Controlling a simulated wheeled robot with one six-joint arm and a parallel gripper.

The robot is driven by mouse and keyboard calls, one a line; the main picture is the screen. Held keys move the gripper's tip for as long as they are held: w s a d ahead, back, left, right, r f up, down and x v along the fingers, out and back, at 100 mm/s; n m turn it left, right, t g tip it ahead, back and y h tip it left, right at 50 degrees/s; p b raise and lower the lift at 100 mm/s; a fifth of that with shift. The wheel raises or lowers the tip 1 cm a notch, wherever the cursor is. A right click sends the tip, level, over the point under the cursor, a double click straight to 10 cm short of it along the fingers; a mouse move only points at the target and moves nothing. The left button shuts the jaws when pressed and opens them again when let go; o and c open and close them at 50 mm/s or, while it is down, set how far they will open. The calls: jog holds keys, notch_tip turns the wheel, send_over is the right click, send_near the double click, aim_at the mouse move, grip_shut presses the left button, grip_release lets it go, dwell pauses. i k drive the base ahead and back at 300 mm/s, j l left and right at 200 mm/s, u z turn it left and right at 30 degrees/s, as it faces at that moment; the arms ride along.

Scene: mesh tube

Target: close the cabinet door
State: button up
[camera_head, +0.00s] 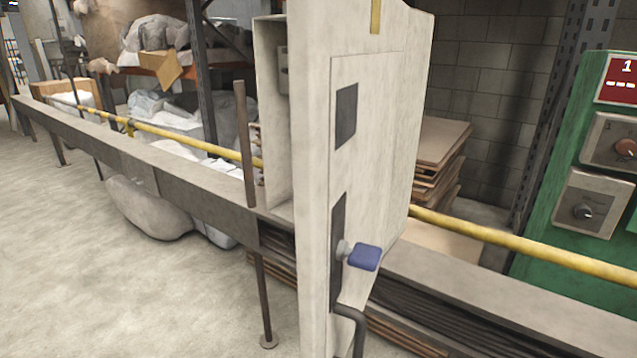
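A tall light-grey metal cabinet (397,130) stands in the middle of the head view. On its near side is a panel (372,185) with a dark square, a dark vertical strip and a blue-capped knob (364,257). Behind the left edge of this panel, a recess (272,110) with a small grey fitting is visible, so the cabinet appears open on that side. The door's hinge and exact angle cannot be made out. My gripper is not in view.
A long grey beam (110,153) and a yellow rail (520,246) run past the cabinet on both sides. A dark bent bar (355,325) is below the knob. A green control box (560,240) stands at right. The floor (90,270) at left is largely clear.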

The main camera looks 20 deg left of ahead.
aim_at(346, 58)
jog(key=u, duration=1.1)
